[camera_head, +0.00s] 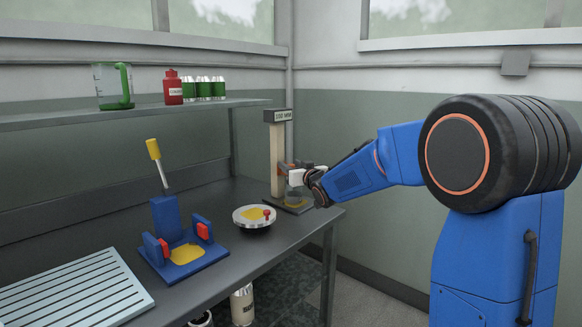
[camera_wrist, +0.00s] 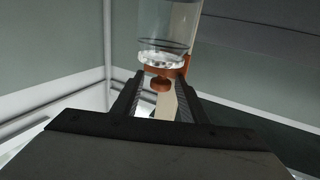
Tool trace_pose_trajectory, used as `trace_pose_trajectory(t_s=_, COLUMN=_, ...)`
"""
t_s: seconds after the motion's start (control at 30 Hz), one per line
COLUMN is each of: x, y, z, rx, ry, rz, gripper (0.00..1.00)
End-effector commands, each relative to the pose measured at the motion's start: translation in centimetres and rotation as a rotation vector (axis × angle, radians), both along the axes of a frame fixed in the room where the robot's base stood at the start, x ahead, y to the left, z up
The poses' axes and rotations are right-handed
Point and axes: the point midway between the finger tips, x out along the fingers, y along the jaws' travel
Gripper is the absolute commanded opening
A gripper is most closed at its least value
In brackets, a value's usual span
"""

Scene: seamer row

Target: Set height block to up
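In the wrist view, an orange-brown block (camera_wrist: 183,68) with a round knob (camera_wrist: 160,84) sits against a pale post (camera_wrist: 186,20); I take it for the height block. My gripper (camera_wrist: 161,77) is open, its two dark fingers on either side of the knob with gaps visible. I cannot tell whether the knob lies between the tips or just beyond them. In the head view, the tan post (camera_head: 277,158) carries a sign on top. My gripper (camera_head: 302,174) is in front of it and hides most of the block.
A round scale-like dish (camera_head: 254,222) and a blue fixture with a yellow-handled lever (camera_head: 153,149) are on the grey bench. A shelf (camera_head: 143,113) holds a jug, a bottle and cans.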

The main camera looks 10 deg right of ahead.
Motion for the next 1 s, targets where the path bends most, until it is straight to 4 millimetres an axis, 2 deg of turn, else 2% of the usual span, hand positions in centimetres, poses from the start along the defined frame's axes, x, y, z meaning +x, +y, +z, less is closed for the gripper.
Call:
trace_pose_trajectory(t_s=0.17, x=0.0, y=0.0, z=0.0, rx=0.0, ry=0.0, rz=0.0, gripper=0.37)
trace_pose_trajectory(t_s=0.3, x=0.0, y=0.0, z=0.0, rx=0.0, ry=0.0, rz=0.0, gripper=0.04)
trace_pose_trajectory(t_s=0.33, x=0.0, y=0.0, z=0.0, rx=0.0, ry=0.0, rz=0.0, gripper=0.0)
trace_pose_trajectory(t_s=0.47, x=0.0, y=0.0, z=0.1, rx=0.0, ry=-0.001, rz=0.0, gripper=0.0)
trace_pose_trajectory(t_s=0.57, x=0.0, y=0.0, z=1.4, rx=0.0, ry=-0.003, rz=0.002, gripper=0.0)
trace_pose_trajectory(t_s=0.8, x=0.0, y=0.0, z=7.4, rx=-0.001, ry=-0.004, rz=0.001, gripper=0.0)
trace_pose_trajectory(t_s=0.9, x=0.0, y=0.0, z=9.3, rx=0.0, ry=-0.003, rz=0.001, gripper=0.0)
trace_pose_trajectory(t_s=1.0, x=0.0, y=0.0, z=10.3, rx=0.0, ry=-0.002, rz=0.0, gripper=0.0)
